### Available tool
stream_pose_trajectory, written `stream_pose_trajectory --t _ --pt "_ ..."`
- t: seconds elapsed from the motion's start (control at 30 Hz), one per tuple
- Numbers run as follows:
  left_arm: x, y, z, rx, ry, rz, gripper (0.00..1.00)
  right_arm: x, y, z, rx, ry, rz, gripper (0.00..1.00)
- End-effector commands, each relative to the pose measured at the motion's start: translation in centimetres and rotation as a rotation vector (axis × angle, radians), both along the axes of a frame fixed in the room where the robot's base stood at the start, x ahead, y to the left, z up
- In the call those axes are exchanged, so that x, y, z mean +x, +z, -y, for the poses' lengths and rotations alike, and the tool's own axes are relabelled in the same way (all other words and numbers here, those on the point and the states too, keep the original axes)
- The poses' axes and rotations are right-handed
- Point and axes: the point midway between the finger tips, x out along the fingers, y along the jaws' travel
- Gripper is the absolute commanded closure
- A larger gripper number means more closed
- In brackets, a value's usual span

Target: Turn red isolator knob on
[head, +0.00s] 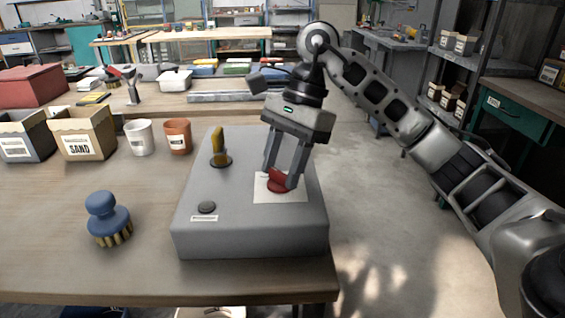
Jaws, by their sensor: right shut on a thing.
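The red isolator knob (276,183) sits on a white label plate (287,195) on top of a grey control box (250,240). The box stands at the table's right front corner. My right gripper (281,183) points down over the box, and its two fingers are shut on the red knob. The fingers hide part of the knob, so its exact angle is hard to tell. My left gripper is not in view.
A yellow handle (218,146) and a dark button (207,207) are on the same box. A blue brush (107,216), a white cup (139,138), a terracotta cup (178,137) and a sand box (82,134) stand left on the table (50,250). Open floor lies right.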

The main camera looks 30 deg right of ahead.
Motion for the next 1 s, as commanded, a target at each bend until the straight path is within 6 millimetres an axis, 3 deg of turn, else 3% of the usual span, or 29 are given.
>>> stream_pose_trajectory --t 0.37,1.0 --pt "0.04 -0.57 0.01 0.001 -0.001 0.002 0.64 -0.12 -0.10 0.07 -0.002 -0.138 0.001 0.79" --pt "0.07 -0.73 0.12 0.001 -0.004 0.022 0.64 -0.45 -0.03 -0.08 0.000 -0.722 0.003 0.79"
